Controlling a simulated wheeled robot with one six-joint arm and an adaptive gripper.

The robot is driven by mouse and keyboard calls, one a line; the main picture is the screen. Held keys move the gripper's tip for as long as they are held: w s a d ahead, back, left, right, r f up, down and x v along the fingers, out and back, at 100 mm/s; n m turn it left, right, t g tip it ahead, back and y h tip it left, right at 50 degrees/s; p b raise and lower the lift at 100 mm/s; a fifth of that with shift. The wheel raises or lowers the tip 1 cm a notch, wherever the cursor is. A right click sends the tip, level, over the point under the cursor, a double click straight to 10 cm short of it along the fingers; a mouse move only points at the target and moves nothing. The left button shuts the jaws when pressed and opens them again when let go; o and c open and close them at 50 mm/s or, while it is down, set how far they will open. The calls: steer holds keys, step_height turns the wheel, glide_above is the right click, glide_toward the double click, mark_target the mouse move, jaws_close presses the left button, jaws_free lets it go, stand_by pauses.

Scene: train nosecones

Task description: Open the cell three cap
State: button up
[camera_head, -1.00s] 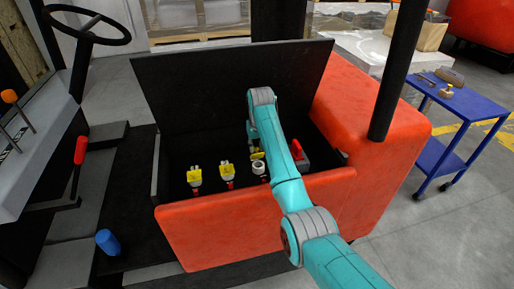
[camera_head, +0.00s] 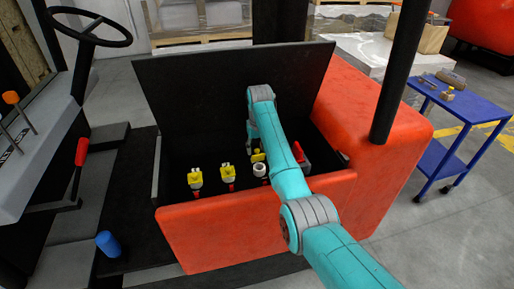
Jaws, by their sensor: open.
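Inside the open battery compartment of the orange vehicle, yellow caps stand in a row: a left one (camera_head: 195,178) and a second one (camera_head: 227,172), both seated on red-based necks. Third from the left is a pale round neck (camera_head: 260,170) with its top showing. A yellow cap (camera_head: 256,157) sits just behind that neck, partly covered by my arm; it looks tipped back off the neck. My arm reaches over the compartment's right part, its wrist bent down behind the forearm. Anything further right in the row is partly covered.
The black lid (camera_head: 225,95) stands raised behind the compartment. The orange front wall (camera_head: 235,235) and a black post (camera_head: 398,75) bound the space. A red part (camera_head: 303,158) lies right of my arm. A blue cart (camera_head: 462,108) stands at the right.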

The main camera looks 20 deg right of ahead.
mark_target(258, 154)
steer(key=shift+r, duration=0.15)
step_height(258, 154, up, 12)
steer(key=s, duration=0.1)
steer(key=shift+s+f, duration=0.2)
steer(key=shift+s, duration=0.05)
steer(key=shift+f, duration=0.1)
steer(key=f+t, duration=0.1)
steer(key=f, duration=0.3)
steer(key=f+t, duration=0.1)
steer(key=f, duration=0.3)
steer(key=w+f+t, duration=0.1)
steer(key=f, duration=0.3)
stand_by(0.6)
jaws_close()
